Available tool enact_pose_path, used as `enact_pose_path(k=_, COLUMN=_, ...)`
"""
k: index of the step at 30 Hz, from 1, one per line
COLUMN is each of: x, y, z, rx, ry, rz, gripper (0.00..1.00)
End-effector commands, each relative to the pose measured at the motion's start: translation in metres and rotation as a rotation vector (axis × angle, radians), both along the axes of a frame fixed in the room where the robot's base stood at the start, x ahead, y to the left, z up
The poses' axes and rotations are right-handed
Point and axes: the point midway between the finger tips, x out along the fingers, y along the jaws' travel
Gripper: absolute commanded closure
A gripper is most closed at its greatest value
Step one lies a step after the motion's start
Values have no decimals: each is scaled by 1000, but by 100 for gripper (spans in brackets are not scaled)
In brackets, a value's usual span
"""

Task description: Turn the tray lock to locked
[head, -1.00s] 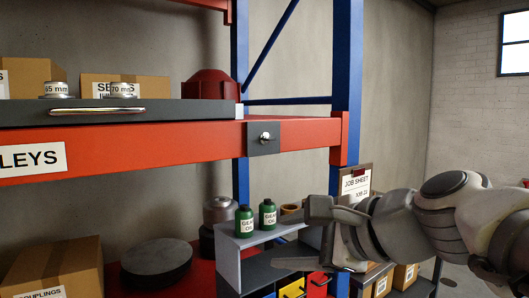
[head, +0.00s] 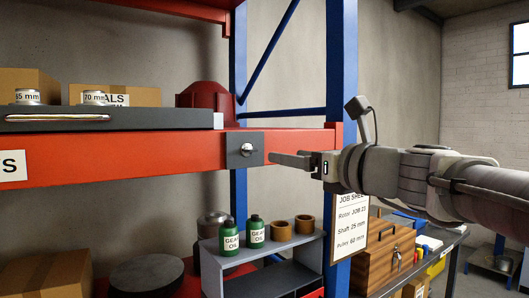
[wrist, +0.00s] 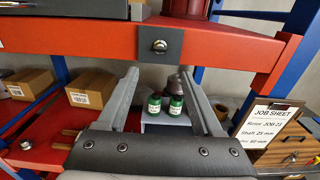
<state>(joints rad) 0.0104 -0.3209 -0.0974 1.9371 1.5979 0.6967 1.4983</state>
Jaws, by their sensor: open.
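The tray lock (head: 246,149) is a dark square plate with a small silver knob, on the front of the red shelf beam. It also shows in the wrist view (wrist: 160,46), at the top centre beyond the fingertips. The knob is too small to tell which way it is turned. The dark tray (head: 150,118) with a long silver handle lies on the beam, left of and above the lock. My gripper (head: 275,158) is just right of the lock in the head view, apart from it. In the wrist view its two fingers (wrist: 160,74) are spread and empty.
Two green oil bottles (head: 242,235) and tan rings (head: 293,228) stand on a grey rack below the beam. A blue rack post (head: 342,70) rises behind my gripper. A job sheet (head: 349,215) on a clipboard hangs right of the rack. Space before the beam is clear.

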Motion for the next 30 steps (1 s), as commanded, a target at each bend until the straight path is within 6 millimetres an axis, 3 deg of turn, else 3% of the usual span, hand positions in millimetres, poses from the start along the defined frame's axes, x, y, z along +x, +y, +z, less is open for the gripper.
enact_pose_path(k=6, x=40, y=28, z=-1, rx=-1, ry=3, rz=3, gripper=32)
enact_pose_path(k=15, x=86, y=59, z=-1, rx=-2, ry=2, rz=2, gripper=32)
enact_pose_path(k=21, x=101, y=69, z=0, rx=-1, ry=0, rz=1, gripper=32)
enact_pose_path(k=30, x=104, y=71, z=0, rx=-2, ry=0, rz=0, gripper=32)
